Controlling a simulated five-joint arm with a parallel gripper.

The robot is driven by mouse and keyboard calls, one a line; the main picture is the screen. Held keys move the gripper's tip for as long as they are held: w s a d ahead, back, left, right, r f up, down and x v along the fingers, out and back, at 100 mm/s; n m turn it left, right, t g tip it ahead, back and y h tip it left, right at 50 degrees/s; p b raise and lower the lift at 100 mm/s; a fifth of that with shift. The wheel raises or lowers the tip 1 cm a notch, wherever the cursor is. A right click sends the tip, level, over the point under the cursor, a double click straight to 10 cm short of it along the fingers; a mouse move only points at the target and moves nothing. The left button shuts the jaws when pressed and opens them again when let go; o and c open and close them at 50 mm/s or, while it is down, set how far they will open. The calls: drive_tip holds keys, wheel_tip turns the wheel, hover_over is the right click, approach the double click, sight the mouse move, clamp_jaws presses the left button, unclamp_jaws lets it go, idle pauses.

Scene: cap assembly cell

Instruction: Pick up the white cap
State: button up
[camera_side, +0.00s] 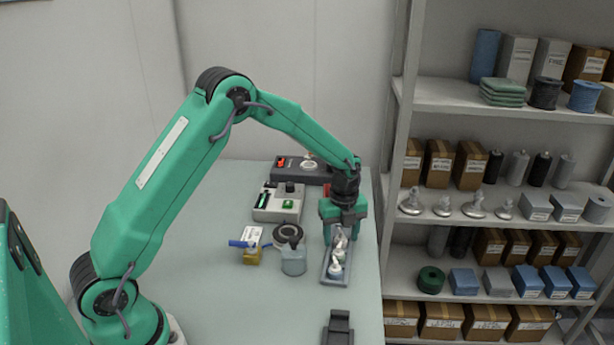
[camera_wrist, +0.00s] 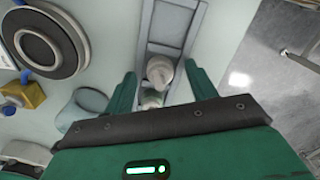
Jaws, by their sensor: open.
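White caps (camera_side: 336,270) stand in a row in a narrow grey tray (camera_side: 325,277) near the table's right edge. In the wrist view one white cap (camera_wrist: 159,70) shows between my fingertips, and another pale cap (camera_wrist: 150,99) sits closer to my palm, partly hidden. The tray (camera_wrist: 170,17) runs away from me there, with an empty section beyond the caps. My gripper (camera_side: 343,234) is open, pointing down over the far part of the tray. In the wrist view its green fingers (camera_wrist: 160,68) stand apart on either side of the caps. No contact is visible.
Left of the tray are a grey-blue container (camera_side: 293,262), a dark round piece (camera_side: 287,232) and a yellow block with a blue part (camera_side: 252,256). Control boxes (camera_side: 278,204) stand behind. A black holder (camera_side: 339,328) is in front. Loaded shelves (camera_side: 470,205) stand right.

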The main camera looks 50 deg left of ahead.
drive_tip(key=shift+c, duration=0.3)
drive_tip(key=c, duration=0.8)
drive_tip(key=shift+r, duration=0.15)
drive_tip(key=shift+r, duration=0.45)
wheel_tip(320, 180, up, 3)
drive_tip(key=shift+d+r, duration=0.15)
drive_tip(key=s+d+r, duration=0.2)
drive_tip(key=d, duration=0.1)
drive_tip(key=s+d+r, duration=0.2)
drive_tip(key=d, duration=0.1)
drive_tip(key=s+d+r, duration=0.2)
drive_tip(key=d, duration=0.1)
drive_tip(key=shift+d+r, duration=0.25)
drive_tip(key=shift+d, duration=0.15)
drive_tip(key=shift+w+a, duration=0.1)
